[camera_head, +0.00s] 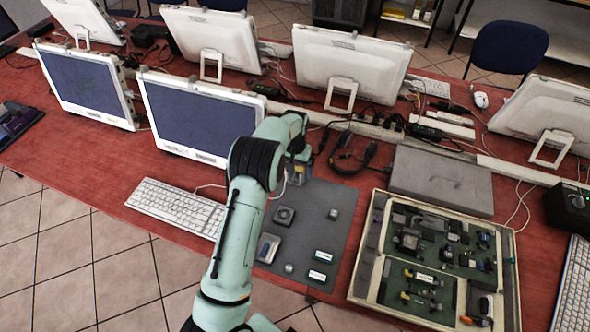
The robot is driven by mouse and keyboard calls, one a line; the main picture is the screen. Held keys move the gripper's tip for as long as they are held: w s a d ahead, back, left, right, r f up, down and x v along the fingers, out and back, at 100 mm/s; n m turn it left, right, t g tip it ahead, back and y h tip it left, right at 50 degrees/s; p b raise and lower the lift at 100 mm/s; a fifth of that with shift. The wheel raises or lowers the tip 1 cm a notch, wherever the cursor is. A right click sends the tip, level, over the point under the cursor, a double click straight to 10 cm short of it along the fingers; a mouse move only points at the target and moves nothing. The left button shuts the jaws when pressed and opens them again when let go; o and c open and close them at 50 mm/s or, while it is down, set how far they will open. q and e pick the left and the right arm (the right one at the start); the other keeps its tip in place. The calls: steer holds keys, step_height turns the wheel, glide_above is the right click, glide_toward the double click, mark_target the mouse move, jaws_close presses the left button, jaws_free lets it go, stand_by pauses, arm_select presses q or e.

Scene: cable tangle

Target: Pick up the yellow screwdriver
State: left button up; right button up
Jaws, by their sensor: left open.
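I cannot make out a yellow screwdriver for certain. Small yellow pieces (405,296) and an orange-tipped piece (467,320) lie in the open case (368,262) at the lower right, too small to identify. My left gripper (298,176) is at the end of the pale green arm, over the far left part of the grey mat (340,230). It is open, and its fingers are partly hidden by my own wrist. The gripper is well to the left of the case. My right gripper is out of view.
On the mat lie a small fan (284,216) and several small parts. A closed grey box (441,180) stands behind the case. Monitors (200,115) and a white keyboard (177,207) are to the left.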

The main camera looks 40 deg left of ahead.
arm_select(q)
steer(key=shift+f, duration=0.25)
steer(key=shift+r, duration=0.1)
steer(key=c, duration=1.3)
